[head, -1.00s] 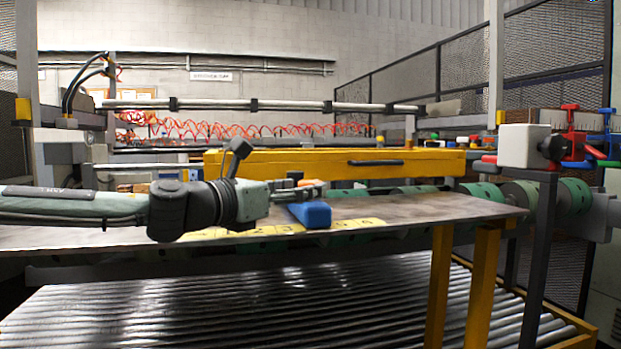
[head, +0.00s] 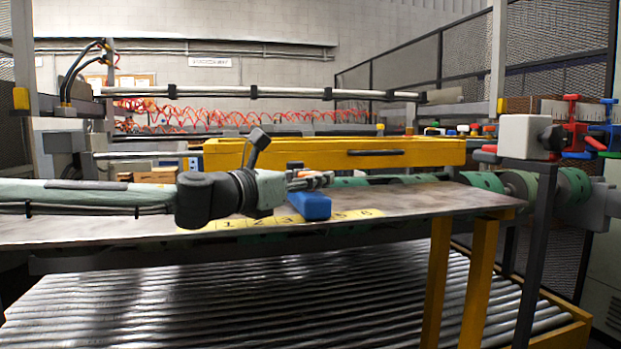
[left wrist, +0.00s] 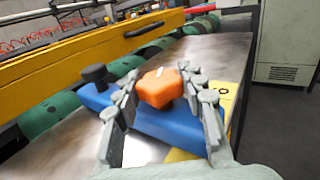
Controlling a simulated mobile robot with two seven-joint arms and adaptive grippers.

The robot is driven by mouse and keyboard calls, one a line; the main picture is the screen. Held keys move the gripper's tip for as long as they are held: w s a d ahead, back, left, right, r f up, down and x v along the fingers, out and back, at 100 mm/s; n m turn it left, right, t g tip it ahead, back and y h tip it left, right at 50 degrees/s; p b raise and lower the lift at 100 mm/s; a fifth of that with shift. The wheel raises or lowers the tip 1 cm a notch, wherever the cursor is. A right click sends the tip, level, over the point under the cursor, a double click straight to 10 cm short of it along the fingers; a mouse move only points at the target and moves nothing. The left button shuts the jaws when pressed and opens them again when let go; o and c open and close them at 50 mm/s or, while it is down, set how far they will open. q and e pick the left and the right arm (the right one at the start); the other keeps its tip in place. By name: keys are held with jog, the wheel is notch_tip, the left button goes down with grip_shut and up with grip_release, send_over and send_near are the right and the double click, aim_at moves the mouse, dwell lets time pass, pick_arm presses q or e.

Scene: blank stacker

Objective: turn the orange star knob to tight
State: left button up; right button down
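The orange star knob (left wrist: 162,88) sits on a blue block (left wrist: 165,122) in the left wrist view, with a white mark on its top. The blue block (head: 311,205) also shows in the head view, on the metal table by a yellow numbered strip (head: 235,224). My left gripper (left wrist: 160,82) is open, with one finger on each side of the knob. The right finger is close to the knob and a narrow gap shows at the left one; contact is unclear. In the head view my left gripper (head: 318,180) hides most of the knob. My right gripper is not in view.
A black knob (left wrist: 94,74) stands on the blue part to the left. A long yellow beam (head: 330,153) runs behind the table (head: 440,200). Green rollers (head: 490,182) lie beyond its edge. A white box on a post (head: 524,137) stands at the right.

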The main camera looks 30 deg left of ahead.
pick_arm(q)
jog(key=c, duration=0.6)
jog(key=m+g+h+b, duration=0.1)
jog(key=m+h+b, duration=0.2)
jog(key=h, duration=0.2)
jog(key=shift+a, duration=0.1)
jog(key=shift+r+m+g+h, duration=0.1)
jog(key=shift+m+g+h, duration=0.4)
jog(key=shift+h, duration=0.1)
jog(key=shift+m+g+h, duration=0.3)
jog(key=shift+m+h, duration=0.2)
jog(key=shift+h, duration=0.1)
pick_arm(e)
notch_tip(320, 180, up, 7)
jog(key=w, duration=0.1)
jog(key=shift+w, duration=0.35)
pick_arm(q)
jog(key=o, duration=1.2)
jog(key=shift+s, duration=0.15)
